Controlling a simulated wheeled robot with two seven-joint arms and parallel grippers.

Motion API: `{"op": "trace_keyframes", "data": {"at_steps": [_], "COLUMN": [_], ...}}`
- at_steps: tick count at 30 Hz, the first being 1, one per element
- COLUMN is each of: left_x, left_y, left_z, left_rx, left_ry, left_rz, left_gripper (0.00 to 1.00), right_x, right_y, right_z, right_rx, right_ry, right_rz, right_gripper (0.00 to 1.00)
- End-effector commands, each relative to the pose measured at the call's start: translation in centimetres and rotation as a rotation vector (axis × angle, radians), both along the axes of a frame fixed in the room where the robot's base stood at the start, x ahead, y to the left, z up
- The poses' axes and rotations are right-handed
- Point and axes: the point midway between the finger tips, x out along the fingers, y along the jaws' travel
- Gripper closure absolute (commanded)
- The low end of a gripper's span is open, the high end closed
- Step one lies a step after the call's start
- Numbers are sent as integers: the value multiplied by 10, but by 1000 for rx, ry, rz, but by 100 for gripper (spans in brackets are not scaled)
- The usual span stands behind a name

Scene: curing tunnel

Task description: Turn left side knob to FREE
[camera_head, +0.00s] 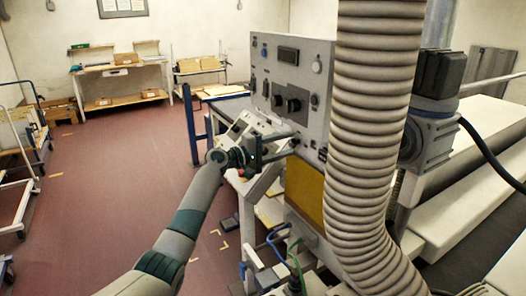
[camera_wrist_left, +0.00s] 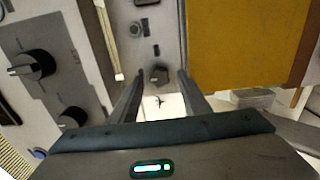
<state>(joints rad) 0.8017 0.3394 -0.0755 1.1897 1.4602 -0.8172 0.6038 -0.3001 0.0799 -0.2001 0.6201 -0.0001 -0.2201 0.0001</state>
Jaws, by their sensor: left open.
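In the left wrist view a small dark knob (camera_wrist_left: 158,75) sits on a pale grey panel strip, just beyond and between my fingertips, apart from both. Its markings are too small to read. My left gripper (camera_wrist_left: 160,88) is open and empty, its two dark fingers on either side of the knob in the picture. In the head view my left gripper (camera_head: 292,146) reaches from the left to the lower part of the grey control panel (camera_head: 265,72). A small dark knob (camera_head: 322,153) shows at the panel's lower right. My right gripper is not in view.
Two larger black knobs (camera_wrist_left: 35,65) are on the panel, left in the wrist view. A yellow plate (camera_head: 305,190) is below the panel. A thick ribbed hose (camera_head: 372,110) stands close on the right. Red floor (camera_head: 120,190) is open at left.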

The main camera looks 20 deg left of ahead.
Motion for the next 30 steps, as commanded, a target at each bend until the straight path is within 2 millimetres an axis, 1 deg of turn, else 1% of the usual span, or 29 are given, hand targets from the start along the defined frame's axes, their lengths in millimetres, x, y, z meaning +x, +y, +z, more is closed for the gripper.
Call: {"op": "trace_keyframes", "data": {"at_steps": [5,8,24,30], "left_x": [-10,-20,-104,-125], "left_y": [10,17,83,99], "left_z": [-3,-3,-5,-3], "left_rx": [2,4,4,1], "left_ry": [-1,-2,0,0], "left_rz": [2,3,3,3], "left_gripper": [57,57,57,57], "right_x": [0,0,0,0], "right_y": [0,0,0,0], "right_z": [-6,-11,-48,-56], "right_rx": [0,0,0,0], "right_ry": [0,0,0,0], "right_rz": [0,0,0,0], "right_gripper": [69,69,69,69]}}
